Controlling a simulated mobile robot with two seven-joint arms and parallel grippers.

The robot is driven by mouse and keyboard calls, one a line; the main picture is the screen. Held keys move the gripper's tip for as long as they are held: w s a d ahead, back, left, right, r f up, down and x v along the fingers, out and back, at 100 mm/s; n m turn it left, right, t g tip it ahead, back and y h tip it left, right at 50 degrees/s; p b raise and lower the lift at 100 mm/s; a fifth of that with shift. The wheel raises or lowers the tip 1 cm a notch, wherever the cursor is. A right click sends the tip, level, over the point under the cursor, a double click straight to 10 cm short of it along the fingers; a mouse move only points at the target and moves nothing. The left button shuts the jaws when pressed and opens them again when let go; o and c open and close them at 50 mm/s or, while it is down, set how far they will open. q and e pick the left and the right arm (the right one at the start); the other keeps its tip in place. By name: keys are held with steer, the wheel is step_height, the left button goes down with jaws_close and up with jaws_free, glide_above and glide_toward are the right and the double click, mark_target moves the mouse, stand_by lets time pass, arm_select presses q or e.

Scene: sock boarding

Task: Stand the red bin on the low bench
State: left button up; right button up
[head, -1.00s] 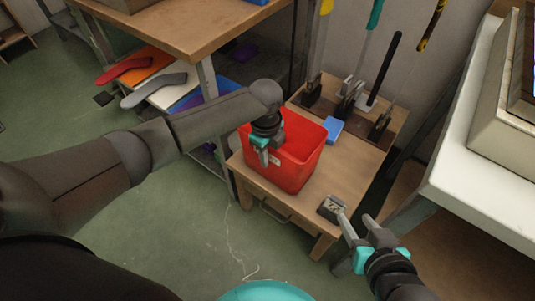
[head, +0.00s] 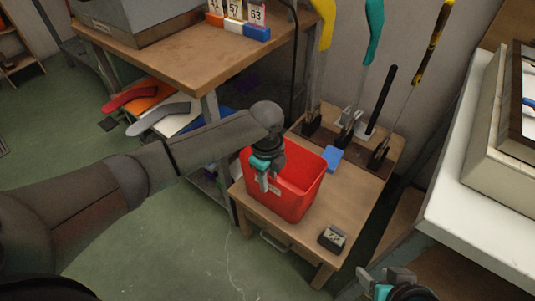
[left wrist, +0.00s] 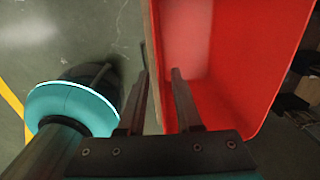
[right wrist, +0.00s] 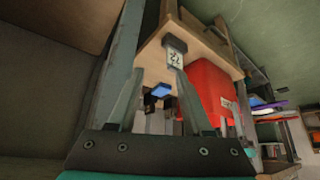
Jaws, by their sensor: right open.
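The red bin (head: 300,200) stands upright on the wooden low bench (head: 350,205), towards its left side. It also shows in the left wrist view (left wrist: 240,60) and the right wrist view (right wrist: 205,85). My left gripper (head: 263,182) is at the bin's near left wall. In the left wrist view its fingers (left wrist: 158,75) point along that wall with a gap between them. I cannot tell whether they press on the wall. My right gripper (head: 378,275) is open and empty, off the bench's near right corner; its fingers also show in the right wrist view (right wrist: 158,80).
A small dark box with a label (head: 332,238) lies near the bench's front right corner. A blue block (head: 332,157) lies behind the bin. A rack with upright tools (head: 350,130) stands at the back. A white counter (head: 470,190) is on the right.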

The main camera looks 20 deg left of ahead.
arm_select(q)
step_height(320, 180, up, 4)
steer(key=shift+f+p, duration=0.25)
steer(key=shift+p, duration=0.55)
step_height(320, 180, up, 3)
steer(key=shift+r+p, duration=0.2)
steer(key=shift+p, duration=0.65)
steer(key=s+d+f+n+t+h, duration=0.2)
steer(key=s+d+f+n+h, duration=0.1)
steer(key=s+d+n, duration=0.45)
steer(key=s+a+f+n+y, duration=0.1)
steer(key=s+a+f+n, duration=0.2)
steer(key=s+a+n, duration=0.2)
steer(key=s+a+f+n+t+y, duration=0.1)
steer(key=s+a+f+n, duration=0.3)
steer(key=s+n, duration=0.3)
steer(key=shift+s+a+f+y+p, duration=0.15)
steer(key=shift+a+y+p, duration=0.3)
steer(key=shift+a, duration=0.1)
arm_select(e)
step_height(320, 180, down, 7)
steer(key=s+d+g, duration=0.1)
steer(key=s+g, duration=0.1)
steer(key=shift+s+d+f+g+h, duration=0.2)
steer(key=shift+d+g+h, duration=0.1)
steer(key=shift+d+h, duration=0.1)
